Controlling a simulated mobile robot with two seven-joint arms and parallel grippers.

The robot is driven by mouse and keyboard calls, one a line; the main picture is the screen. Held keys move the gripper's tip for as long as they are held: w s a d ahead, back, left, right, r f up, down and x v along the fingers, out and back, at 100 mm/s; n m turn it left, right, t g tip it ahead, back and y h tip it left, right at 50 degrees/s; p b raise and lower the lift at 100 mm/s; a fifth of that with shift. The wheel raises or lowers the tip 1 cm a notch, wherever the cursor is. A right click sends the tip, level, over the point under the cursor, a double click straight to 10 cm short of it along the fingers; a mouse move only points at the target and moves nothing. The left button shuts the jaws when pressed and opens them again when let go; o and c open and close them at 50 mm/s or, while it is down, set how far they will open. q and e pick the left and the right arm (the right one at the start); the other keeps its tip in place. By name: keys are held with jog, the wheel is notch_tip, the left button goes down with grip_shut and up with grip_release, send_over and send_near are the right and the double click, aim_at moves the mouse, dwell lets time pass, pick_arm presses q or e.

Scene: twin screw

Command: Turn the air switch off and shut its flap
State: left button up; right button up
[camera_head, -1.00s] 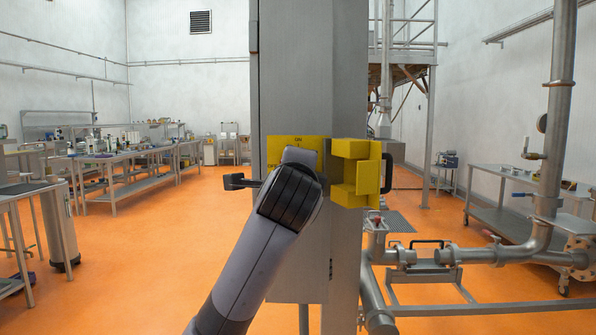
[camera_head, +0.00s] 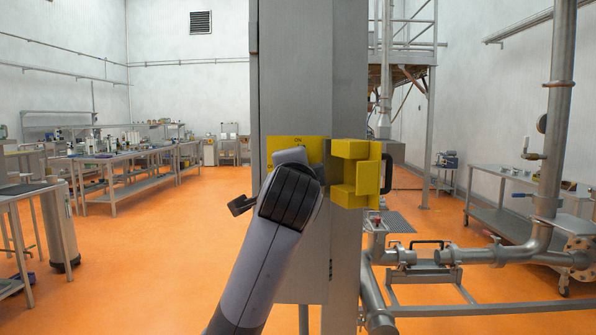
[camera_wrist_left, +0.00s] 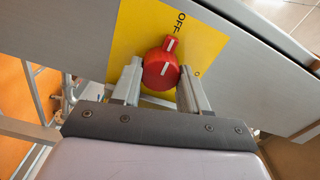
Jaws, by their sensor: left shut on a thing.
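The air switch is a red knob (camera_wrist_left: 160,68) on a yellow plate (camera_wrist_left: 130,38) in the left wrist view. White marks on the knob line up roughly toward the printed word OFF. My left gripper (camera_wrist_left: 160,84) is shut on the knob, one finger on each side. In the head view my left arm and gripper (camera_head: 292,180) hide the knob; the top of the yellow plate (camera_head: 298,143), with ON printed on it, shows above. The yellow flap (camera_head: 351,150), a hollow box-shaped cover, stands open to the right of the plate. My right gripper is not in view.
The plate is on a tall grey column or cabinet (camera_head: 300,75). Metal pipes with valves (camera_head: 480,255) stand low at the right. Workbenches (camera_head: 110,165) are far off at the left. The orange floor (camera_head: 150,240) is open to the left.

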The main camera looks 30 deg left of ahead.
pick_arm(q)
jog(key=o, duration=1.1)
jog(key=shift+c, duration=0.2)
jog(key=b+v, duration=0.1)
jog(key=v, duration=0.6)
